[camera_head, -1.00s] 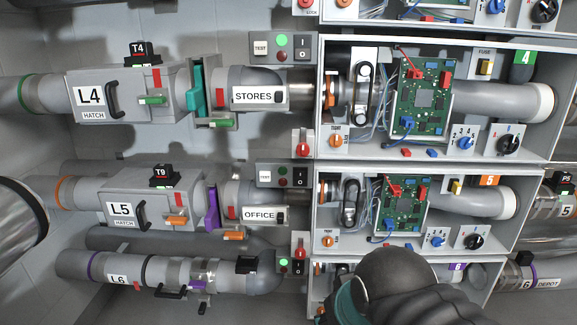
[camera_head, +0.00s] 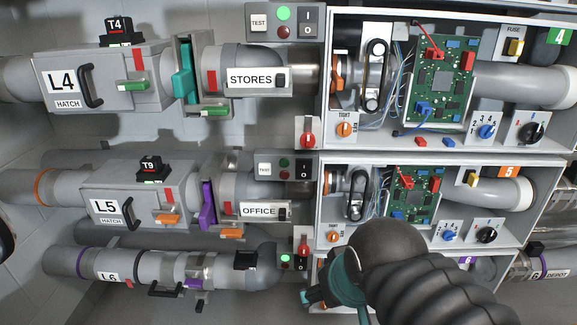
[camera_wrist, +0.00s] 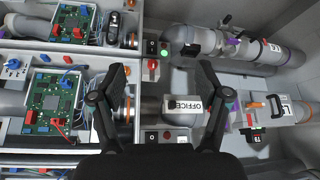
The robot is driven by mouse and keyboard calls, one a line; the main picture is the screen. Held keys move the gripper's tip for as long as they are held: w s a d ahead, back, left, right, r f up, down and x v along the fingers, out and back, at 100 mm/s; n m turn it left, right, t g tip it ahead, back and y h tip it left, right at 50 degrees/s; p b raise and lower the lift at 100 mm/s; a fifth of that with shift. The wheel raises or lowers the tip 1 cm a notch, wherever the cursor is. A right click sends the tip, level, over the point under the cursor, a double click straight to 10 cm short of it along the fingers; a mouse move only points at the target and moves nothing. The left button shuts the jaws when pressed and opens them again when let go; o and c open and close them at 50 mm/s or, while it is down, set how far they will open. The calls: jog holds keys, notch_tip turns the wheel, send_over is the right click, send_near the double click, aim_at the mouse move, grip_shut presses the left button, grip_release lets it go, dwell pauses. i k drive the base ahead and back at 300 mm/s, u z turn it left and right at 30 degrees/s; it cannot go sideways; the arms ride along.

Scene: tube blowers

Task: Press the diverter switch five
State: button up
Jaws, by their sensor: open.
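In row five, a grey plate marked OFFICE (camera_head: 258,210) carries a small black switch (camera_head: 282,212) at its right end. Above it, a TEST panel (camera_head: 264,169) has a dark green lamp, a red lamp and a black I/O rocker (camera_head: 304,170). Which of these is the diverter switch is not marked legibly. The wrist view is upside down; it shows the OFFICE plate (camera_wrist: 184,106) and the rocker (camera_wrist: 151,137). My gripper (camera_wrist: 165,75) is open and empty, its fingers spread across the view around this area, apart from the plate.
A red lever (camera_head: 303,246) stands below row five's rocker. The box labelled 5 (camera_head: 418,163) with a circuit board (camera_head: 412,193) is to the right. Row four's STORES plate (camera_head: 250,79) is above; the L6 tube (camera_head: 110,268) runs below.

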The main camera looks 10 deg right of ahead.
aim_at(304, 168)
jog(key=z, duration=1.25)
jog(key=k, duration=1)
jog(key=u, duration=1.3)
